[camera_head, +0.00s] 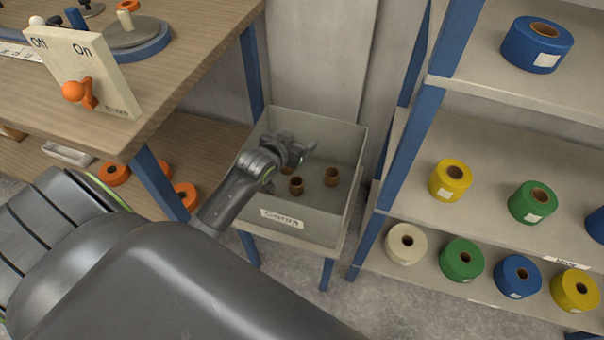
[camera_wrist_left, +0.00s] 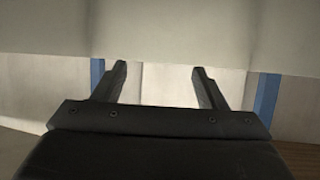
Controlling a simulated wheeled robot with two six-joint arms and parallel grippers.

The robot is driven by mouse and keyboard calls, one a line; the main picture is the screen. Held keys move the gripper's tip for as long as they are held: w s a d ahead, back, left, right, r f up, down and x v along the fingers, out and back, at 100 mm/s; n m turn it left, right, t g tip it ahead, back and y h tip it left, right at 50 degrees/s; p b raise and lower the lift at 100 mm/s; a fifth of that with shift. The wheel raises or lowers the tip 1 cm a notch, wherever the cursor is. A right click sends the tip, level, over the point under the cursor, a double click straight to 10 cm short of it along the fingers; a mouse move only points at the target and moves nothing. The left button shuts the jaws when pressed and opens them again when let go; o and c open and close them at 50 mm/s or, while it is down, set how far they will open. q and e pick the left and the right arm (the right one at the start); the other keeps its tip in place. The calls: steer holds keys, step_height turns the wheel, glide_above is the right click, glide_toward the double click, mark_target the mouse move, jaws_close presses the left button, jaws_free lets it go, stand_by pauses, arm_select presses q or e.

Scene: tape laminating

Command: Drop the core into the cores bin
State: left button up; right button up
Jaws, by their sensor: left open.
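The cores bin (camera_head: 322,227) is a grey open box with a "Cores" label on its front, standing on a blue-legged stand. Small brown cores lie inside: one core (camera_head: 296,186) near the middle and another core (camera_head: 331,177) to its right. A third brown shape shows partly behind the gripper. My left gripper (camera_head: 299,152) is over the inside of the bin, with jaws open. In the left wrist view its two fingers (camera_wrist_left: 162,78) stand apart with nothing between them, facing a pale wall. My right gripper is not in view.
A wooden bench (camera_head: 190,40) at the left carries an Off/On panel (camera_head: 85,68) with an orange lever. Orange rolls (camera_head: 114,173) lie on its lower shelf. A blue-posted rack (camera_head: 420,130) with coloured tape rolls stands right of the bin.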

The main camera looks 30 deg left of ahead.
arm_select(q)
step_height(320, 180, up, 9)
steer(key=p, duration=0.2)
steer(key=shift+r, duration=0.2)
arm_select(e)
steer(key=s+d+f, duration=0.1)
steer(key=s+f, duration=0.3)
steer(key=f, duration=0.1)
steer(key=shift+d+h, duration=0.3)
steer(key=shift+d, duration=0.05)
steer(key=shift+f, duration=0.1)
